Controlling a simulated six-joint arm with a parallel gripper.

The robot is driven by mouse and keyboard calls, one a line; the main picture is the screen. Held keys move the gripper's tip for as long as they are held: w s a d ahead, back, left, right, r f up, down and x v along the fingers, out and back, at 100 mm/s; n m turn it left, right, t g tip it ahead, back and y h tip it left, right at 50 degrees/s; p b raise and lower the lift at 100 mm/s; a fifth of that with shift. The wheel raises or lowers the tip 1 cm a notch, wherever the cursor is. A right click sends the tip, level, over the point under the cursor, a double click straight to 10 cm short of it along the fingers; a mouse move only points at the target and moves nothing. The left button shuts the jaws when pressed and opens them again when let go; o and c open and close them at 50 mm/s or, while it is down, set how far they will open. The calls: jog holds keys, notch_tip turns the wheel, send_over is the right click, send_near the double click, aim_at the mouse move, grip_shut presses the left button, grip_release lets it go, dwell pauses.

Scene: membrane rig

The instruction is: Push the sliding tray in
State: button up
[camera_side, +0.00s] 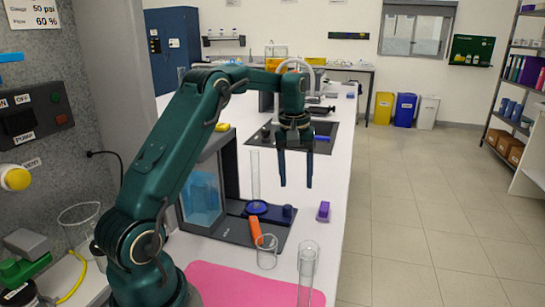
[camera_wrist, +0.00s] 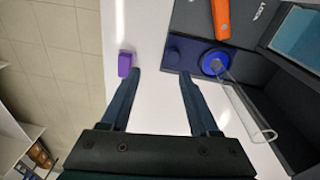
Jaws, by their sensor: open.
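The sliding tray (camera_side: 272,217) is a flat dark blue slab sticking out to the right from the dark rig (camera_side: 217,150) with a blue window. It carries a clear cylinder (camera_side: 255,175) on a round blue base and a short dark knob (camera_side: 288,211) at its outer end. The tray (camera_wrist: 190,66) also shows in the wrist view, with the knob and blue disc. My gripper (camera_side: 295,186) is open and empty, pointing down above the white bench near the knob end. In the wrist view my gripper (camera_wrist: 160,72) has its fingers apart over bare bench, and I see no contact with the tray.
An orange object (camera_side: 255,229) lies on the rig's front part. A purple block (camera_side: 323,211) stands on the bench to the right. A clear beaker (camera_side: 267,250) and a tall glass cylinder (camera_side: 307,270) stand in front, near a pink mat (camera_side: 240,282).

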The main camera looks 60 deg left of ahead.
aim_at(288, 206)
jog(key=shift+n+g, duration=0.3)
jog(key=shift+g, duration=0.1)
jog(key=f, duration=0.2)
jog(key=a+f, duration=0.1)
jog(key=f, duration=0.1)
jog(key=s+f, duration=0.1)
jog(key=f, duration=0.2)
jog(key=shift+s+a, duration=0.1)
jog(key=shift+a, duration=0.2)
jog(key=shift+f, duration=0.7)
grip_shut()
